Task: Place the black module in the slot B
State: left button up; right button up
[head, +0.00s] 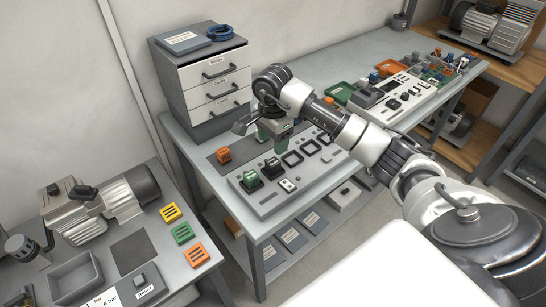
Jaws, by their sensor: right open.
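My right gripper (258,121) is open over the back part of the light grey slot panel (268,203) on the middle table. A green and dark block shows just below and behind it; I cannot tell whether it touches the fingers. Two dark-topped modules with green sides, the left one (251,181) and the right one (272,168), sit on the panel's left part. Several black-framed square slots (292,159) run to the right of them. Slot letters are too small to read, and I cannot tell which module is the black one. My left gripper is out of view.
A drawer cabinet (205,75) rises behind. A second panel (400,97) with bins and small parts is at the right. The left table holds a compressor (105,200) and coloured blocks (183,233).

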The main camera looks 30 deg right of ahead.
jog(key=shift+r, duration=1.6)
